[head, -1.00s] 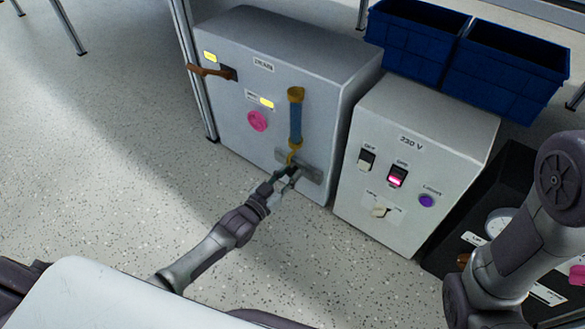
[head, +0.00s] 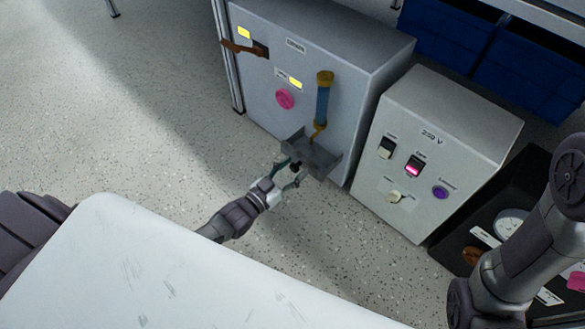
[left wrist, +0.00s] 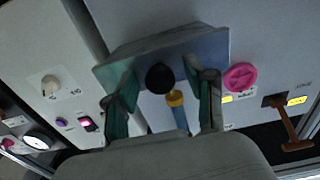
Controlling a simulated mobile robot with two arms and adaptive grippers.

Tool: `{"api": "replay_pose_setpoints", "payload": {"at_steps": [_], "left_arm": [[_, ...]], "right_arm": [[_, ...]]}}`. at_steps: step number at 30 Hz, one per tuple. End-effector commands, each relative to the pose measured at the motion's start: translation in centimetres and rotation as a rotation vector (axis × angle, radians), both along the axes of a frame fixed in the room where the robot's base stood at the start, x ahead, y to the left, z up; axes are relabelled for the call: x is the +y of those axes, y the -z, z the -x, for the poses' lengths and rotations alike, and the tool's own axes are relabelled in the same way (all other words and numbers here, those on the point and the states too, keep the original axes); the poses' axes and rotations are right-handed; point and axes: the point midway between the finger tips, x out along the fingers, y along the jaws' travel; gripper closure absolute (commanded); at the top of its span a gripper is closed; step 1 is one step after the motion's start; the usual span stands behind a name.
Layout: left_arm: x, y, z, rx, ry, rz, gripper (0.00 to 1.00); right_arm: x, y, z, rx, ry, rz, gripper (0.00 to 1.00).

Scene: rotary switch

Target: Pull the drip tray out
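The grey drip tray (head: 318,157) sticks out from the lower front of the grey machine (head: 300,55), with its hollow inside showing from above. A black knob sits on the tray's front; in the left wrist view the knob (left wrist: 160,78) lies between my fingers. My left gripper (head: 289,174) is at the tray front. Its two fingers (left wrist: 162,100) are spread on either side of the knob, with a gap visible on both sides. My right arm shows at the right edge, but its gripper is out of view.
A blue-and-yellow handle (head: 323,100) hangs above the tray. A pink knob (head: 285,99) and a brown lever (head: 243,48) are on the same front. The 230 V switch box (head: 435,150) stands close on the right. Open floor lies left of the machine.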

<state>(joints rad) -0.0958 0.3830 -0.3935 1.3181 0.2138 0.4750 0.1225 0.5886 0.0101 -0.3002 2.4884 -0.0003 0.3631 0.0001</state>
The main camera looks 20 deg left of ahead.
Motion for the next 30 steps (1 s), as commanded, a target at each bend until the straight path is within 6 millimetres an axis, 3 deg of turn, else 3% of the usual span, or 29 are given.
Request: {"api": "replay_pose_setpoints", "payload": {"at_steps": [8,21,30], "left_arm": [[0.3,0.0,0.9,0.001,0.0,0.0,0.45],[3.3,0.1,9.0,0.003,0.0,-0.001,0.45],[4.1,0.0,11.3,0.0,0.0,0.0,0.45]], "right_arm": [[0.0,-0.1,0.2,-0.004,0.001,0.0,0.6],[0.0,0.0,0.1,-0.002,0.0,0.0,0.6],[0.0,0.0,0.1,-0.002,0.0,0.0,0.6]]}}
